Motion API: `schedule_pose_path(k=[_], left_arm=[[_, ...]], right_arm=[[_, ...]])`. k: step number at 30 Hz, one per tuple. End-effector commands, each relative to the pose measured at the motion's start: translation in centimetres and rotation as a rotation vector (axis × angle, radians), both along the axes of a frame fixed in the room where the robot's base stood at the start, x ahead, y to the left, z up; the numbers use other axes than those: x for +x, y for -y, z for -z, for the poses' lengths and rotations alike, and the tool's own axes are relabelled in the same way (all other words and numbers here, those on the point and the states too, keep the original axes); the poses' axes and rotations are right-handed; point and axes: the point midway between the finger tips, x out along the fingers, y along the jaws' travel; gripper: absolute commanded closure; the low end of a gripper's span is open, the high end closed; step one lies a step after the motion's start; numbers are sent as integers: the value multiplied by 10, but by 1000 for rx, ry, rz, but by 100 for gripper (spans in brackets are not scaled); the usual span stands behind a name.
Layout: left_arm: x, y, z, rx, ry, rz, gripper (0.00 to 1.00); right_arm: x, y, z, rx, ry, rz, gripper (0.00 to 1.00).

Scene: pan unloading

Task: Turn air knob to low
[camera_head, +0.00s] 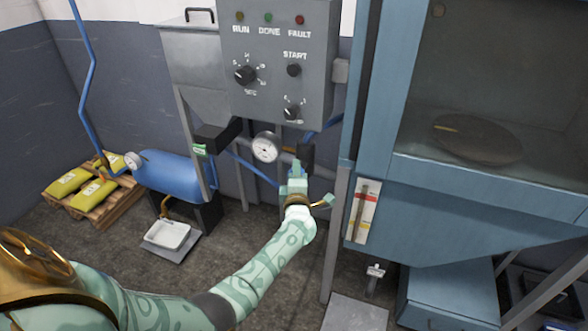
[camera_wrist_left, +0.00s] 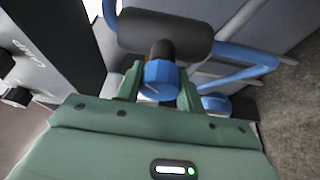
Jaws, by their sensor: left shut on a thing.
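The blue air knob (camera_wrist_left: 160,78) sits under a dark regulator body in the left wrist view, with a small pale mark on its face. My left gripper (camera_wrist_left: 160,88) has one finger on each side of the knob and is shut on it. In the head view the same gripper (camera_head: 297,180) is at the black regulator (camera_head: 306,156), below and right of the round white gauge (camera_head: 267,147). There the fingers mostly hide the knob. The knob's setting and the gauge reading are too small to tell. My right gripper is not in view.
A grey control box (camera_head: 278,60) with knobs and lamps hangs above. A blue cabinet (camera_head: 375,120) with a window stands close on the right. A blue tank (camera_head: 172,174), a white tray (camera_head: 168,234) and a pallet (camera_head: 112,207) with yellow sacks are on the left.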

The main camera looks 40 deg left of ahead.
Motion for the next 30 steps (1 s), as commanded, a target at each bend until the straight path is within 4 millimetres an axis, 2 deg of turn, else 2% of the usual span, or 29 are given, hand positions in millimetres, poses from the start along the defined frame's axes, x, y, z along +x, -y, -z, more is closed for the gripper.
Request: schedule_pose_path(k=[1,15,30], left_arm=[[-1,1,-3,-46,9,0,86],[-1,0,-2,-462,108,-1,86],[-1,1,2,-705,165,-2,86]], right_arm=[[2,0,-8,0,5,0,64],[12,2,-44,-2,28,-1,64],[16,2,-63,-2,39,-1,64]])
